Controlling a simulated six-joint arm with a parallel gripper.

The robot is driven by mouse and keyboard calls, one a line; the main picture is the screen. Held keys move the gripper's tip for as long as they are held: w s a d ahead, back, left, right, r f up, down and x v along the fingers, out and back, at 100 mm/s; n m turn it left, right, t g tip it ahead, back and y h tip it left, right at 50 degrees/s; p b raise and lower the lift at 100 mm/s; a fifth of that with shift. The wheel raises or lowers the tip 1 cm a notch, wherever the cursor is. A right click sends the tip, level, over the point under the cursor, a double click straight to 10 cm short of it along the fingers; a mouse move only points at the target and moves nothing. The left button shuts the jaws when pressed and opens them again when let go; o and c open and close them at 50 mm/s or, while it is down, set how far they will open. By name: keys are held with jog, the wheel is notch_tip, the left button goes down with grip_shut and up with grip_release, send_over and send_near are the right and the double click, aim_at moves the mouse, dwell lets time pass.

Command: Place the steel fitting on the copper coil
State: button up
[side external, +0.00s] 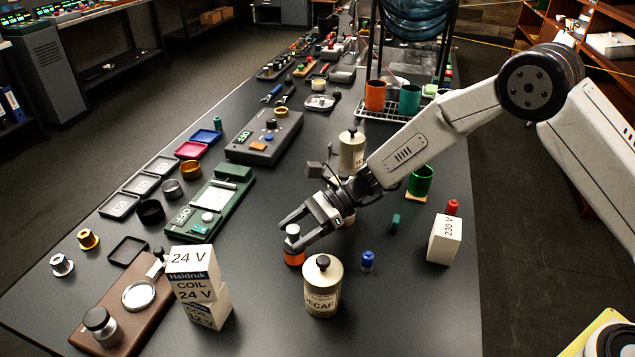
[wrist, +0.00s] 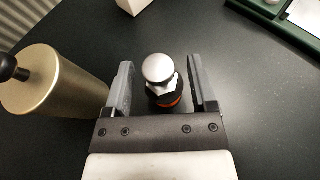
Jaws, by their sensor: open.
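A steel fitting (wrist: 158,70) with a rounded top and hex faces stands between the jaws of my gripper (wrist: 161,64) in the wrist view. Below it are a dark part and an orange-red ring, apparently the copper coil (wrist: 168,102). In the side view the pale fitting (side external: 293,231) sits above the orange coil (side external: 294,258), which stands on the table. My gripper (side external: 288,236) is open around the fitting, with a gap on each side in the wrist view. One finger partly hides the stack in the side view, so exact seating cannot be told.
A DECAF canister (side external: 322,290) stands close beside the gripper; it also shows in the wrist view (wrist: 60,80). Stacked coil boxes (side external: 195,275) and a brown tamping board (side external: 125,315) are at front left. A 230 V box (side external: 444,240) stands right. The front right table is clear.

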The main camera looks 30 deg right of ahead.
jog(key=shift+v, duration=1.15)
notch_tip(320, 180, up, 7)
jog(key=s+d+f+n+h, duration=0.1)
jog(key=s+d+n+h, duration=0.1)
jog(key=d, duration=0.5)
jog(key=s+d+f+n+t+h, duration=0.1)
jog(key=s+d+n+h, duration=0.1)
jog(key=s+d+h, duration=0.2)
jog(key=s+d+f+n+t+h, duration=0.1)
jog(key=s+d+n+h, duration=0.2)
jog(key=s+d, duration=0.3)
jog(key=shift+s+d+f+h, duration=0.15)
jog(key=shift+d+h, duration=0.15)
jog(key=shift+d, duration=0.75)
jog(key=shift+s+d+f+h, duration=0.15)
jog(key=shift+d+h, duration=0.15)
jog(key=shift+d, duration=0.75)
jog(key=s+d+n+h, duration=0.3)
jog(key=s+n, duration=0.4)
jog(key=n, duration=0.4)
jog(key=shift+d+f+t, duration=0.25)
jog(key=shift+f+t, duration=0.05)
jog(key=shift+f, duration=0.15)
